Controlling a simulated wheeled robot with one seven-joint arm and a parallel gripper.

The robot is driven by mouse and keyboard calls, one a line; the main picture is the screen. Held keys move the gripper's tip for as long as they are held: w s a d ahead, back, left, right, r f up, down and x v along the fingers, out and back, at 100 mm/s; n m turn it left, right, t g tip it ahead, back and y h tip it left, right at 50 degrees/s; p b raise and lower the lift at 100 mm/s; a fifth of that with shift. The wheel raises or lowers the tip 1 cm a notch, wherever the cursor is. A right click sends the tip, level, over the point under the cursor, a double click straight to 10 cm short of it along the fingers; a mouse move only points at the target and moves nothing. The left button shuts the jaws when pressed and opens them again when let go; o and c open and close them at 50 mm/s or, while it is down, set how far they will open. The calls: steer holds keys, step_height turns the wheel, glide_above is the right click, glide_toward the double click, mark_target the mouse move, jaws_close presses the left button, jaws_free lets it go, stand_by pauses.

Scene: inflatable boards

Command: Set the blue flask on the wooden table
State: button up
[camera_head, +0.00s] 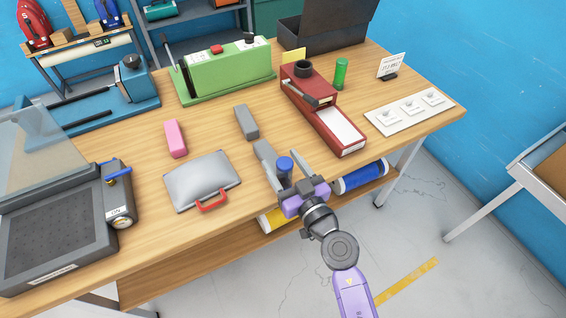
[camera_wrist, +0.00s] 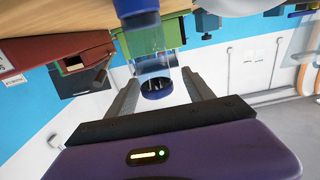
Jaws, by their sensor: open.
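The blue flask (camera_head: 285,166) is near the front edge of the wooden table (camera_head: 212,132). It has a blue top and a clear-looking body. In the wrist view, the flask (camera_wrist: 157,86) shows between the two finger tips with a gap on either side, and the picture is upside down with the wooden surface at the top. My gripper (camera_head: 283,168) is open, its grey fingers on either side of the flask in the head view. It also shows in the wrist view (camera_wrist: 160,92). The flask's lower part is partly hidden by my gripper, so its contact with the table is unclear.
A silver pouch with a red handle (camera_head: 202,180), a grey block (camera_head: 246,122) and a pink block (camera_head: 175,138) lie left of the flask. A red machine (camera_head: 322,108) stands to the right. Blue and yellow rolls (camera_head: 360,178) sit under the table edge.

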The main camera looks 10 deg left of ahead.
steer(key=shift+r, duration=0.15)
steer(key=shift+s+r+p, duration=0.1)
steer(key=shift+r+p, duration=0.25)
steer(key=shift+r, duration=0.25)
steer(key=v, duration=1.2)
steer(key=shift+p, duration=0.3)
steer(key=shift+f, duration=0.1)
steer(key=s+d+r+m+h, duration=0.1)
steer(key=s+d+m+h, duration=0.1)
steer(key=s+d, duration=0.4)
steer(key=s+d+r+m+h, duration=0.2)
steer(key=s+d+h, duration=0.2)
steer(key=s, duration=0.9)
steer(key=s+d+r+m+h, duration=0.2)
steer(key=s+d+h, duration=0.1)
steer(key=s+d, duration=0.5)
steer(key=shift+s+r+m+h, duration=0.15)
steer(key=shift+s+m+h, duration=0.2)
steer(key=shift+s, duration=0.8)
steer(key=shift+o, duration=0.5)
steer(key=shift+s+d+r, duration=0.15)
steer(key=shift+s+r, duration=0.05)
steer(key=shift+s, duration=0.2)
